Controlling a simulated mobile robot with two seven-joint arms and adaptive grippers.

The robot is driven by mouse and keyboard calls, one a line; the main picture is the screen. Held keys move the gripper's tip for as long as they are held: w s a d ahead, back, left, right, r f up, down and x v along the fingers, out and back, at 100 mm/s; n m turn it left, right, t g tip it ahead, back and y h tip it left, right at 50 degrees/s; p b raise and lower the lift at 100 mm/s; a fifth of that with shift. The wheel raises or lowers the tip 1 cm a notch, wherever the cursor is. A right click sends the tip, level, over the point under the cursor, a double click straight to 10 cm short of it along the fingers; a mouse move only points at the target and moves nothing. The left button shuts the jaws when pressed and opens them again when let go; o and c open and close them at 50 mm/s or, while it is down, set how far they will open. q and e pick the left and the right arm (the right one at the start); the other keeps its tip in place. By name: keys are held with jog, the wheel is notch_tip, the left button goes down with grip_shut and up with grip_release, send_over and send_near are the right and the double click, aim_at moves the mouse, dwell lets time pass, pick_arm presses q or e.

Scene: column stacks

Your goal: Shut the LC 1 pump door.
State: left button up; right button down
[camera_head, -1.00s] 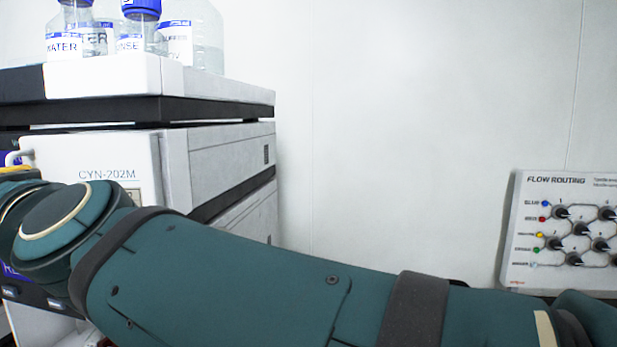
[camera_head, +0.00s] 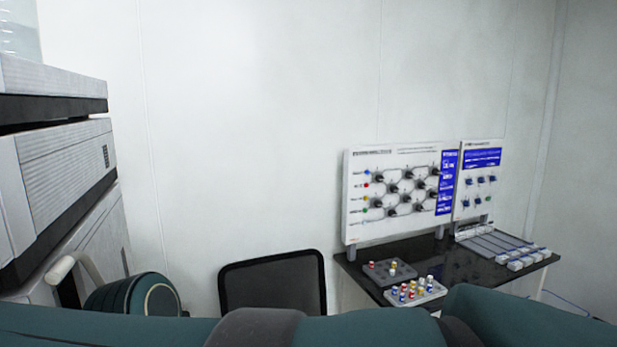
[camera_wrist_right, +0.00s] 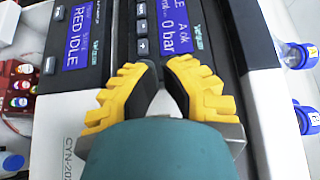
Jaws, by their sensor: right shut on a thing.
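In the right wrist view my right gripper (camera_wrist_right: 163,85) has its yellow, black-padded fingers closed around a pale piece (camera_wrist_right: 165,104), which looks like the handle of the pump door. Most of it is hidden by the fingers and wrist. The white panel marked CYN-202 (camera_wrist_right: 72,140) lies beside the gripper at the left. How far the door stands open cannot be told. In the head view only the side of the instrument stack (camera_head: 60,170) shows at the left, with a pale curved handle (camera_head: 78,265) low beside my arm. My left gripper is not in view.
Blue displays (camera_wrist_right: 80,37) are beyond the fingers. Blue-capped bottles (camera_wrist_right: 300,58) stand at the right of the wrist view. In the head view a black chair (camera_head: 272,282) stands before the wall, and a dark table (camera_head: 400,258) bears a flow routing board (camera_head: 400,190) and small vials.

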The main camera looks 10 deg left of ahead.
jog(key=shift+w+a+t, duration=0.1)
jog(key=shift+w+t, duration=0.2)
dwell(0.4)
jog(key=s+d, duration=0.1)
jog(key=d, duration=1.1)
jog(key=shift+r, duration=0.15)
